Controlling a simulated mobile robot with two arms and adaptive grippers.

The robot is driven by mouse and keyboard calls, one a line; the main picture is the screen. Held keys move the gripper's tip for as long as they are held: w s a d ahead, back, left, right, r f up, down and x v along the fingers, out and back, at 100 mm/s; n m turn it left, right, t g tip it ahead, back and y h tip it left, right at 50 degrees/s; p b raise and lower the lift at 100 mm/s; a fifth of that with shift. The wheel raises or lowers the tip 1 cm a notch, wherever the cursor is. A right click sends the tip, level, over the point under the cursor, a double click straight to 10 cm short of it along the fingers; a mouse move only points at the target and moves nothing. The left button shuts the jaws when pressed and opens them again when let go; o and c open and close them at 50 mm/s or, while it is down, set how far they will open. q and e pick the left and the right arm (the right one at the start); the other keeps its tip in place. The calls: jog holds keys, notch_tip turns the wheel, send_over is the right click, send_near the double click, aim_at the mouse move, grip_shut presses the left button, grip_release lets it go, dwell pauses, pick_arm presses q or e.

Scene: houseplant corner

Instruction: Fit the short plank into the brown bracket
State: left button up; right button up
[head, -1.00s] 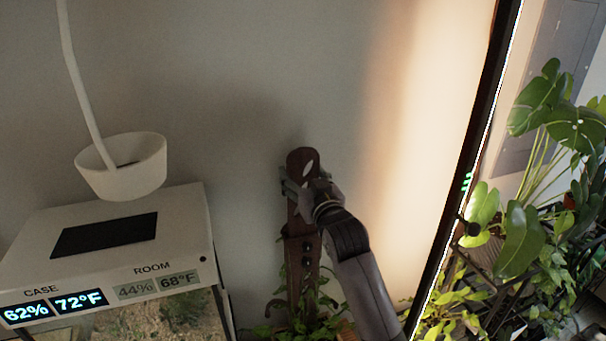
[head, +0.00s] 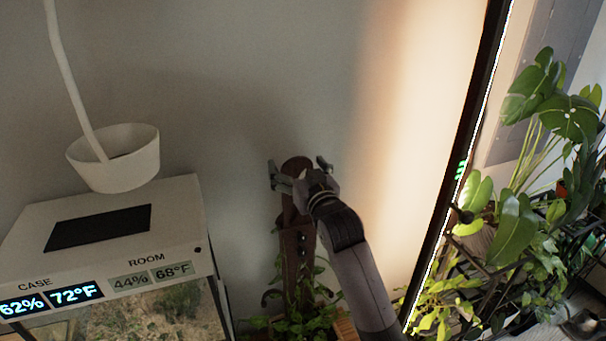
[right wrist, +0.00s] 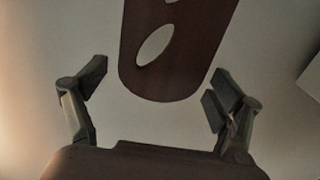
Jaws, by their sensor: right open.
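The short plank (head: 290,211) is dark brown with a rounded top end, upright against the wall in the head view. Its lower part meets the top of the brown bracket (head: 291,261), so its lower end is hidden. The right wrist view shows the plank's rounded end (right wrist: 184,70) with oval holes. My right gripper (head: 299,170) is open at the plank's upper part, with a finger on either side. In the right wrist view its fingers (right wrist: 160,88) stand clear of the plank. My left gripper is not in view.
A white terrarium case (head: 180,210) with readouts stands at the left, with a white cup-shaped lamp (head: 115,165) above it. Leafy plants (head: 310,305) surround the bracket's foot. A dark lit frame edge (head: 455,170) and a plant shelf are at the right. The wall above is clear.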

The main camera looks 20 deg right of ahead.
jog(key=s, duration=1.1)
jog(key=shift+s+d, duration=0.2)
jog(key=shift+s, duration=0.2)
jog(key=shift+w, duration=0.1)
notch_tip(320, 180, down, 23)
jog(key=w+a+g, duration=0.1)
jog(key=w+g, duration=0.1)
jog(key=g, duration=0.2)
jog(key=s+f+n+g+b, duration=0.15)
jog(key=s+f, duration=0.25)
jog(key=f, duration=0.8)
jog(key=s+f+g, duration=0.3)
jog(key=s+f, duration=0.1)
jog(key=f, duration=0.8)
jog(key=s+d+f+g+b, duration=0.1)
jog(key=s+f+g, duration=0.3)
jog(key=s+f, duration=1.4)
jog(key=s+d+f+g, duration=0.1)
jog(key=s+f, duration=0.2)
jog(key=s, duration=0.5)
jog(key=s+d+f+g, duration=0.1)
jog(key=s+f+g, duration=0.1)
jog(key=s, duration=0.6)
jog(key=s+d+f+g, duration=0.1)
jog(key=s+f, duration=0.4)
jog(key=s, duration=0.3)
jog(key=shift+s+h+b, duration=0.3)
jog(key=shift+s+b, duration=0.05)
jog(key=shift+d+n+g, duration=0.1)
jog(key=shift+n+g, duration=0.15)
